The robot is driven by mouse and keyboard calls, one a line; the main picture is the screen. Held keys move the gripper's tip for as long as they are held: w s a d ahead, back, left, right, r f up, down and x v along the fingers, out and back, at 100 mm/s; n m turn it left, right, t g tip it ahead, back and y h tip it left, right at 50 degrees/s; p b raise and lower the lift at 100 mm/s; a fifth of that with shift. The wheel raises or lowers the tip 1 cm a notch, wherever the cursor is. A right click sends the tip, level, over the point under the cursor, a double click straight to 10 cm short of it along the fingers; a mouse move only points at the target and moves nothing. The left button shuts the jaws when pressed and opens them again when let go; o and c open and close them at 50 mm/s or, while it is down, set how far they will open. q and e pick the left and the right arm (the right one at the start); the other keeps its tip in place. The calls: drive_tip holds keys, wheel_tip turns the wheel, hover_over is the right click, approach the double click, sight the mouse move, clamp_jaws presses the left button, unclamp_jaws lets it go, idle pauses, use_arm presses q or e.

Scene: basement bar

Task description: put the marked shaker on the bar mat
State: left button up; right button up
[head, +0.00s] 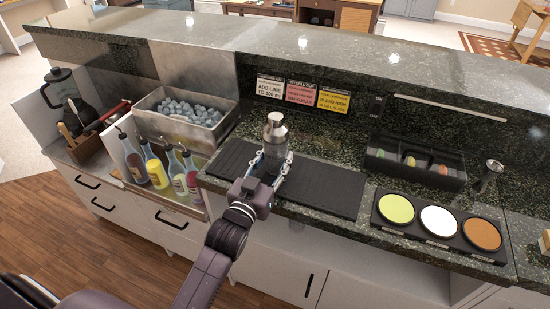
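A silver metal shaker (275,135) stands upright at the dark ribbed bar mat (325,188) on the counter. No mark on the shaker can be made out. My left gripper (275,158) reaches in from the front, with one finger on each side of the shaker's lower body. The fingers look closed against it. The gripper hides the shaker's base, so I cannot tell whether it touches the mat or is held just above it. My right gripper is not in view.
Left of the mat are a metal ice bin (186,115) and several coloured bottles (155,170). On the right are a black garnish tray (415,160) and a holder with three round dishes (438,221). A raised ledge (330,48) with signs runs behind. The mat's right part is bare.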

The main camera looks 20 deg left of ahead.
use_arm(q)
drive_tip(key=shift+r, duration=0.1)
drive_tip(key=o, duration=1)
drive_tip(key=shift+f, duration=0.25)
drive_tip(key=o, duration=0.4)
drive_tip(key=shift+o, duration=0.2)
drive_tip(key=shift+r, duration=0.1)
drive_tip(key=shift+r, duration=0.2)
drive_tip(key=s+b, duration=0.1)
drive_tip(key=s, duration=1.1)
drive_tip(key=shift+a, duration=0.2)
